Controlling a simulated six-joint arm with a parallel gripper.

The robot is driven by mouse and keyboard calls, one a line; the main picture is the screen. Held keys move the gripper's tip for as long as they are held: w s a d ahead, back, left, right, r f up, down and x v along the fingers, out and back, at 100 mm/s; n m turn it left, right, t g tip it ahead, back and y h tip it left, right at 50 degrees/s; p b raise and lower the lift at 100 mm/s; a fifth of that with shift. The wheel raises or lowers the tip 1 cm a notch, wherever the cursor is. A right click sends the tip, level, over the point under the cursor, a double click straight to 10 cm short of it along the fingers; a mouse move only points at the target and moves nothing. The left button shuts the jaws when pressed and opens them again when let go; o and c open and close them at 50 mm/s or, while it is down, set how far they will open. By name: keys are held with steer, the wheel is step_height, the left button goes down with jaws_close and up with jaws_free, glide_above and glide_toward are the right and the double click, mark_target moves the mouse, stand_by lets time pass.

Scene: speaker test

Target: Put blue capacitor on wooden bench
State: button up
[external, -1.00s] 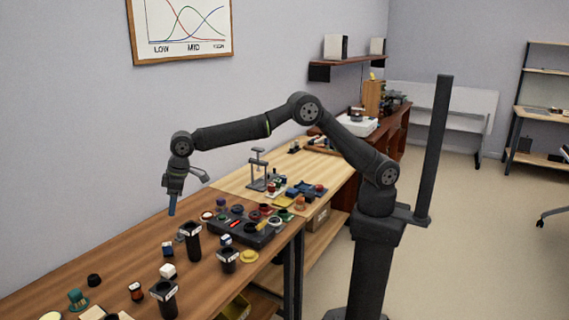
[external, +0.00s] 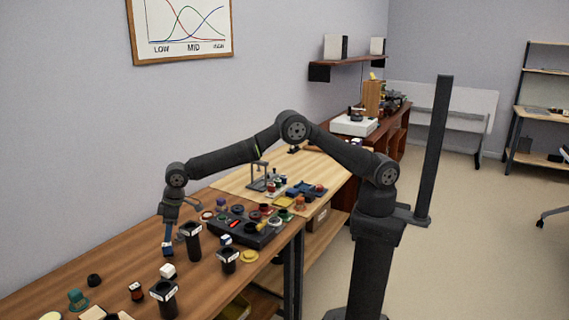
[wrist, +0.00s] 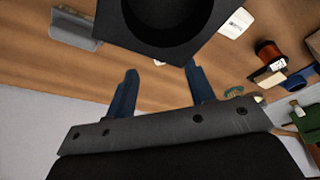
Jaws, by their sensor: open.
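My gripper (external: 168,250) is open, with its blue fingers pointing down at the brown wooden bench (external: 110,262), left of a tall black cup (external: 191,246). A small dark blue part with a white label stood at this spot in the earlier external view. The fingers now cover most or all of it, and I cannot tell whether they touch it. In the wrist view my gripper (wrist: 162,80) has a wide gap between its fingers. A small white sliver shows in that gap, and the black cup (wrist: 168,35) is just beyond.
A white block (external: 168,271), two more black cups (external: 229,261) (external: 164,295) and a red-and-black part (external: 136,291) stand close by. A black tray (external: 250,238) with coloured parts lies to the right. A pale wooden bench (external: 235,181) adjoins behind. Bare wood lies left of my gripper.

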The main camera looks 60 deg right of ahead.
steer(key=x, duration=0.4)
steer(key=shift+f, duration=0.25)
jaws_close()
step_height(320, 180, up, 10)
steer(key=w+d+r+m, duration=0.15)
steer(key=w+d, duration=0.35)
steer(key=d, duration=0.6)
steer(key=w+d+m+h, duration=0.15)
steer(key=w+d, duration=0.35)
steer(key=d, duration=0.7)
steer(key=w+d+r+m+y, duration=0.15)
steer(key=w+d, duration=0.35)
steer(key=d, duration=0.6)
steer(key=s+d+m+h, duration=0.1)
steer(key=d+m, duration=0.1)
steer(key=d, duration=1.4)
steer(key=s+d+m+t+h, duration=0.1)
steer(key=s+d+m, duration=0.1)
steer(key=d, duration=1.5)
steer(key=shift+s+r, duration=0.25)
steer(key=shift+r, duration=0.15)
steer(key=shift+m, duration=0.25)
